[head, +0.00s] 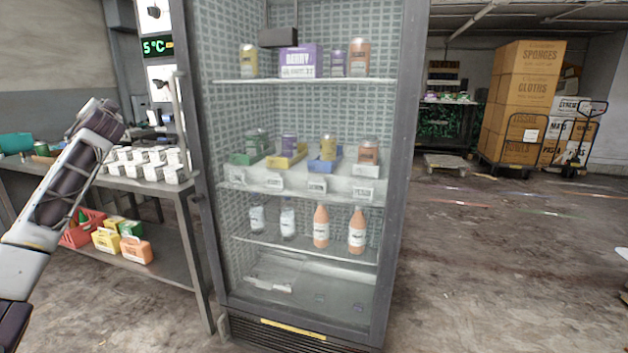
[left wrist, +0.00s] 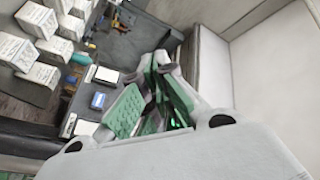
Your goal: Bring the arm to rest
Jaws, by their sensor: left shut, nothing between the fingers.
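My left arm (head: 70,175) comes in from the left in the head view, raised and bent at the left of the glass-door freezer (head: 188,130). Its gripper is not clearly seen there. In the left wrist view my left gripper (left wrist: 160,85) shows its green-padded fingers drawn together with nothing held between them. It appears above the grey table, with white boxes (left wrist: 42,50) off to the left. My right arm and gripper are in neither view.
The freezer's shelves hold jars, bottles and small boxes. White containers (head: 150,156) stand on the grey table (head: 165,190) left of it, with colored baskets (head: 106,240) on the lower shelf. Stacked cartons (head: 522,100) stand far right. The floor (head: 490,260) right of the freezer is open.

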